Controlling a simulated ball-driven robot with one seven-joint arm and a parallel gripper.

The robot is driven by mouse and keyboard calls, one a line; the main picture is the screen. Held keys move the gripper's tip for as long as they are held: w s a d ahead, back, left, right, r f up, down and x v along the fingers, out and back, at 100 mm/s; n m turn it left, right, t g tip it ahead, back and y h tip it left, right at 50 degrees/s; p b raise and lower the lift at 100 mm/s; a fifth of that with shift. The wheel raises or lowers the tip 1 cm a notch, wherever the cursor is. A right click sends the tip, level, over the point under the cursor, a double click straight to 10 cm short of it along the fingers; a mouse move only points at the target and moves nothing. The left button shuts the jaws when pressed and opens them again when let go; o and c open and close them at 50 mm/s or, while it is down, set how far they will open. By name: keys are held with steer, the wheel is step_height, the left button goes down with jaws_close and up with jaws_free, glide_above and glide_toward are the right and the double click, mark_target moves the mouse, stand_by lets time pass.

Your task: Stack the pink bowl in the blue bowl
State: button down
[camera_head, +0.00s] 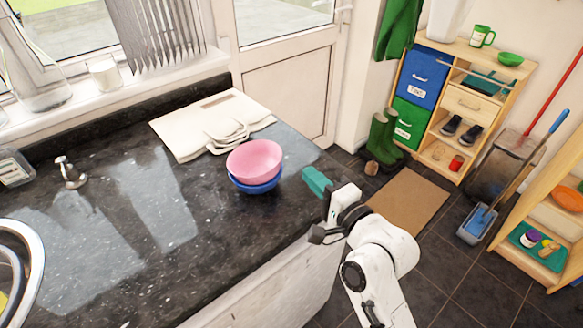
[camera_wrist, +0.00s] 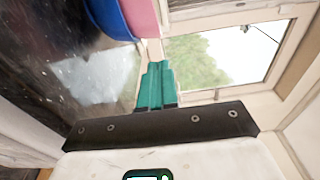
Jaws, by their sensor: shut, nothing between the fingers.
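The pink bowl (camera_head: 254,159) sits inside the blue bowl (camera_head: 256,187) on the dark granite counter, with only the outer side of the blue bowl showing below it. Both also show at the top of the wrist view, the pink bowl (camera_wrist: 146,14) against the blue bowl (camera_wrist: 110,18). My gripper (camera_head: 311,177) has green fingers and is to the right of the bowls, near the counter's edge and apart from them. Its fingers (camera_wrist: 156,80) are shut together with nothing between them.
A white cloth or board (camera_head: 195,140) with folded pieces lies behind the bowls. A metal sink (camera_head: 33,270) is at the left and a small tap or dispenser (camera_head: 70,172) stands behind it. The counter's front middle is clear. A shelf unit (camera_head: 470,105) stands at the right on the floor.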

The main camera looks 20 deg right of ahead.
mark_target(278, 165)
steer(key=w+a+p, duration=0.1)
steer(key=w+a, duration=0.1)
steer(key=w, duration=0.1)
steer(key=shift+a, duration=0.35)
steer(key=shift+w+a, duration=0.4)
steer(key=shift+a, duration=0.15)
steer(key=shift+w+a+r+p, duration=0.1)
steer(key=shift+w+a+p, duration=0.2)
steer(key=shift+a+p, duration=0.35)
steer(key=shift+w, duration=0.15)
